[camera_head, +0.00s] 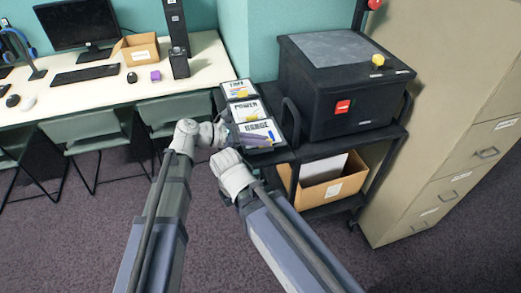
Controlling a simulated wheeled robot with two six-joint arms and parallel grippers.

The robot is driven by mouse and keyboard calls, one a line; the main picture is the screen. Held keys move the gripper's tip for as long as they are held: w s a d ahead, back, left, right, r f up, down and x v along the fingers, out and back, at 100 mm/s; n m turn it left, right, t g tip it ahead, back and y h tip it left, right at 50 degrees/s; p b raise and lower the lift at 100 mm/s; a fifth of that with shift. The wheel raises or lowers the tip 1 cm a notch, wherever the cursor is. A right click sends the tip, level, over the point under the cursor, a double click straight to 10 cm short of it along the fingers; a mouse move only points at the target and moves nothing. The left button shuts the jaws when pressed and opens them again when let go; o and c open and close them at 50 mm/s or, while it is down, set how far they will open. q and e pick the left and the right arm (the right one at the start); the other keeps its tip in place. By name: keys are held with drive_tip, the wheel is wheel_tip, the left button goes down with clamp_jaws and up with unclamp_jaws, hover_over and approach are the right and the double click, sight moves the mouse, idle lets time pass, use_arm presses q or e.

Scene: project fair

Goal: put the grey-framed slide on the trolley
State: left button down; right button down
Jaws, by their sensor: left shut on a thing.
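My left gripper (229,133) is at the left end of the black trolley (324,146), over the nearest of the labelled cards. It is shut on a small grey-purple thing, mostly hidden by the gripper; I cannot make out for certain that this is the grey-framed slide. No other grey-framed slide can be made out. My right arm ends in a white wrist just below the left gripper; the fingers of my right gripper (221,157) cannot be made out.
A black machine (340,95) fills most of the trolley top. Labelled cards (243,109) lie in a row at its left. A cardboard box (322,189) is on the lower shelf. A filing cabinet (440,130) stands right, a white desk (110,92) left.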

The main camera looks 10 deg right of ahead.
sight(261, 147)
use_arm(q)
drive_tip(key=shift+f+b, duration=0.9)
drive_tip(key=shift+f, duration=0.5)
drive_tip(key=shift+f, duration=0.15)
drive_tip(key=c, duration=0.9)
unclamp_jaws()
